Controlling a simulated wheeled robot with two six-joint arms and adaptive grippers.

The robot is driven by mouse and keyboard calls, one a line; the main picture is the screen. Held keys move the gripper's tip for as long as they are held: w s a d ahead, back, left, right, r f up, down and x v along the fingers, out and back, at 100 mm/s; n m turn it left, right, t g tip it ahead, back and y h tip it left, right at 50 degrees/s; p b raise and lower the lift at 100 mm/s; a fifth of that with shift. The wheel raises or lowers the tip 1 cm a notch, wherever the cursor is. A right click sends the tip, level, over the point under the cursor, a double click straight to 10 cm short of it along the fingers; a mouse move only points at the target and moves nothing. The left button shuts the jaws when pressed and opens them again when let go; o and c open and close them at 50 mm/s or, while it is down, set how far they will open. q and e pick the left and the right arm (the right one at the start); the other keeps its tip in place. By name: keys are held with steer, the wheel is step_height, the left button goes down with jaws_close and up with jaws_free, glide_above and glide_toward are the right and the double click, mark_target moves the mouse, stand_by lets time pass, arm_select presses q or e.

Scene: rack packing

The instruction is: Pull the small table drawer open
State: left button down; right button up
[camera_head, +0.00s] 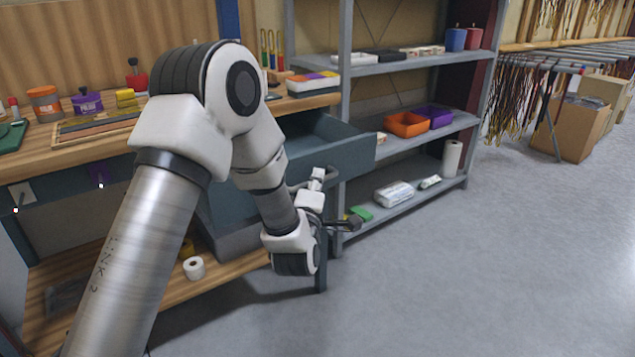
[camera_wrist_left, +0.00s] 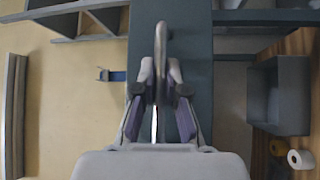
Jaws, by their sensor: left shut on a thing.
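The small table drawer (camera_head: 350,150) is blue-grey and stands out from under the wooden table top, with part of its open inside showing in the head view. Its front (camera_wrist_left: 195,50) runs up the middle of the left wrist view. The grey bar handle (camera_wrist_left: 161,35) sticks out from that front. My left gripper (camera_head: 316,186) is at the drawer front. In the left wrist view its two fingers (camera_wrist_left: 160,85) are closed around the handle. My left arm hides part of the drawer and table. My right gripper is in neither view.
A grey metal shelf (camera_head: 400,67) stands right beside the drawer, holding orange and purple bins (camera_head: 408,124). A wooden lower shelf (camera_head: 235,283) with a paper roll (camera_head: 194,268) lies below the table.

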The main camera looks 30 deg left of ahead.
arm_select(q)
steer(key=c, duration=1.2)
jaws_free()
steer(key=v, duration=1.2)
steer(key=shift+f, duration=0.2)
